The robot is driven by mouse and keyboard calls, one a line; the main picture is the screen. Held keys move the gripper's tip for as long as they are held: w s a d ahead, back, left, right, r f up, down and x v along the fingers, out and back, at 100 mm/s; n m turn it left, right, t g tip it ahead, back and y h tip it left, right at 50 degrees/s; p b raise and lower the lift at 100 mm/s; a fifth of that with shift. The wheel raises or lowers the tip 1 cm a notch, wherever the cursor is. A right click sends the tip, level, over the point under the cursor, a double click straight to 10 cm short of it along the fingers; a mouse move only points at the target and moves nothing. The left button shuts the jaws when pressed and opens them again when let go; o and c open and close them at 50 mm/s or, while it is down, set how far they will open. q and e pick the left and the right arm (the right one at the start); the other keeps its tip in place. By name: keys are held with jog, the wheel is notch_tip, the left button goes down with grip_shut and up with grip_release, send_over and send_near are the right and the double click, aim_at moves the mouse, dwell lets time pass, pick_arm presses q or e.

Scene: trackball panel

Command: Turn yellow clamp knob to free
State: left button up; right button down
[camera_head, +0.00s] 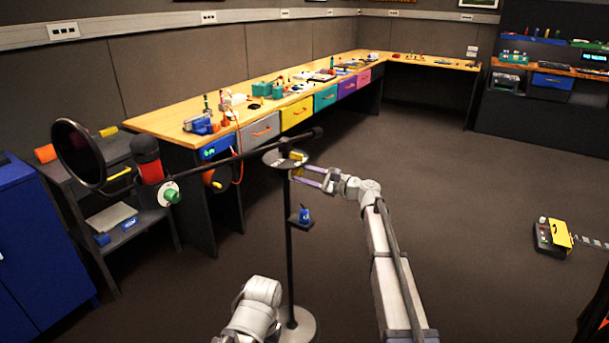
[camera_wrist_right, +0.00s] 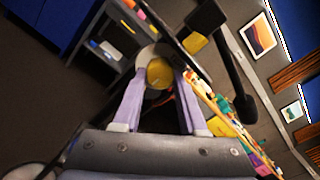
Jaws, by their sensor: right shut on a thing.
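The yellow clamp knob (camera_head: 297,156) is at the top of a black stand (camera_head: 289,250), by a grey round plate (camera_head: 272,158) and below the boom (camera_head: 235,157). In the right wrist view the round yellow face of the knob (camera_wrist_right: 159,72) lies between my fingertips. My right gripper (camera_head: 296,174) comes in from the right with its pale purple fingers shut on the knob; in the right wrist view the right gripper (camera_wrist_right: 160,80) has one finger on each side of it. My left arm shows at the bottom, but its gripper is out of view.
The boom carries a black hoop (camera_head: 78,155) and a red-and-black microphone (camera_head: 147,160) with a green knob (camera_head: 172,196) on the left. A workbench (camera_head: 165,122) with coloured drawers stands behind. The floor to the right is mostly clear, with a yellow-and-black device (camera_head: 553,236).

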dwell(0.4)
jog(key=shift+c, duration=2.2)
grip_release()
jog(key=v, duration=0.7)
jog(key=shift+s+d, duration=0.25)
jog(key=shift+d, duration=0.05)
